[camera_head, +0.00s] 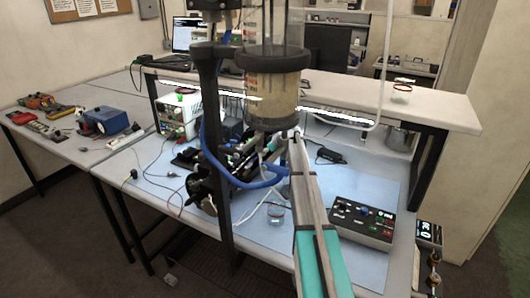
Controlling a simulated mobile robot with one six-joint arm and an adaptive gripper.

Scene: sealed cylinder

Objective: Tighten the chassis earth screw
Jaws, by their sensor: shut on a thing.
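A clear upright cylinder (272,92) with pale beige contents and dark end rings stands large in the foreground. A dark upright post (212,150) is beside it on the left. I cannot make out the chassis earth screw or a screwdriver. A long grey and teal bar runs from the bottom edge up to just below the cylinder; I cannot tell whether it is part of my arm. I cannot make out my gripper or its fingers; the cylinder and post hide part of the bench.
A blue mat (355,185) covers the bench, with a white instrument (178,112), a black control box (362,225) and a small clear cup (275,213). A blue device (108,120) and meters are on the left table. A raised shelf (440,114) runs behind.

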